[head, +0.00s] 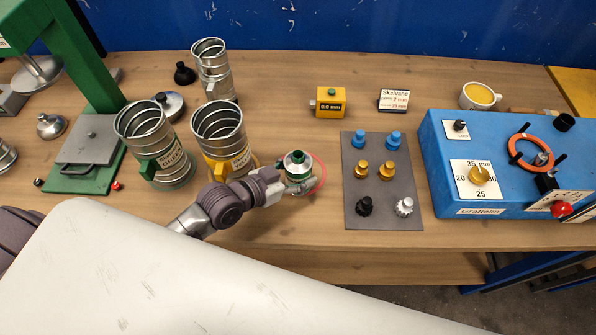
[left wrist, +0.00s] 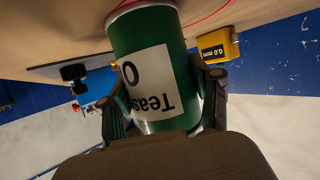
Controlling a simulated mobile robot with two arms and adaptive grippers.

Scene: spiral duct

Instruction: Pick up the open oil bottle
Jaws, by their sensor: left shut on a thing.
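The oil bottle (head: 297,158) is a green cylinder with a white label, and its top with a green ring faces the head camera. In the left wrist view, the green bottle (left wrist: 150,60) shows large and upside down, with part of its label readable. My left gripper (head: 291,178) is shut on the bottle, one finger on each side of its body. The bottle is over the wooden bench near its front; I cannot tell whether it touches the wood. My right gripper is not in view.
A red wire ring (head: 323,174) lies beside the bottle. Spiral duct pieces (head: 219,135) stand to the left. A grey mat (head: 383,216) with several coloured knobs lies to the right, then a blue machine (head: 438,150). A yellow gauge block (head: 331,102) stands behind.

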